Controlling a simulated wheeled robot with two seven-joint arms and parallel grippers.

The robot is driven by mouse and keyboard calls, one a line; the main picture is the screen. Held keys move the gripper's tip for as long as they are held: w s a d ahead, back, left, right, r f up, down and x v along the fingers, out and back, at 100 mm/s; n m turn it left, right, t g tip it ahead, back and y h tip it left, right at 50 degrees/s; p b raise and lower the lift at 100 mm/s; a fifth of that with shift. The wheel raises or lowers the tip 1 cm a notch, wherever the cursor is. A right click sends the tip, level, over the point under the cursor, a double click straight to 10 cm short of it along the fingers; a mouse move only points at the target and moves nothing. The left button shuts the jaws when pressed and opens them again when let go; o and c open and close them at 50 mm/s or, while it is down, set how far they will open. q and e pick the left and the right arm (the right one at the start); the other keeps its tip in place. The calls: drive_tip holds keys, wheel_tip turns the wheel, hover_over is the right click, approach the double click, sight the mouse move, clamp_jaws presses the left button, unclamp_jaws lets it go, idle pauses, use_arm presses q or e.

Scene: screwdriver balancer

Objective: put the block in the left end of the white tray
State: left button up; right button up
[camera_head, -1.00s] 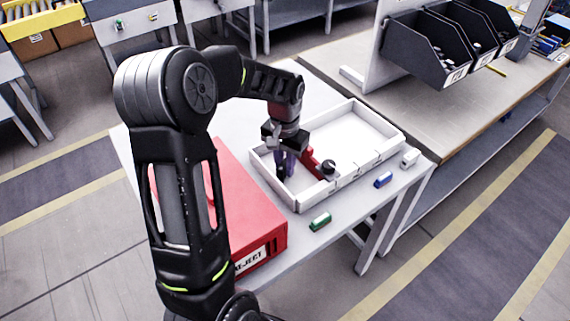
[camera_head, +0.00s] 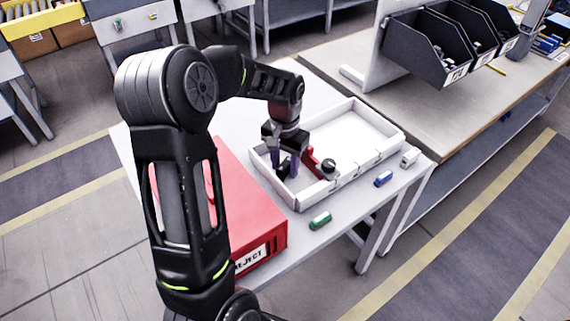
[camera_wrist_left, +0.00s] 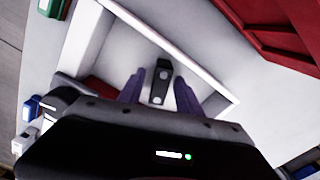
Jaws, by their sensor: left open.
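A small dark block (camera_wrist_left: 160,83) with two pale round marks lies in the left end of the white tray (camera_wrist_left: 207,52). In the head view the tray (camera_head: 375,121) is a shallow white box, and the block (camera_head: 282,170) shows only as a dark patch. My left gripper (camera_head: 285,166) points down into that end. In the left wrist view its purple fingers (camera_wrist_left: 157,90) are apart, one on each side of the block, with visible gaps. Whether the block lies flat on the tray floor is hard to tell. My right gripper is out of view.
A red part with a black knob (camera_head: 328,165) is in the tray close to my gripper. A red reject box (camera_head: 250,215) stands left of the tray. Green (camera_head: 320,221), blue (camera_head: 383,179) and white (camera_head: 410,157) pieces lie along the front edge.

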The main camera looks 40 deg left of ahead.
sight(285, 163)
use_arm(q)
wheel_tip(285, 163, up, 12)
drive_tip(key=shift+r, duration=0.15)
idle(0.3)
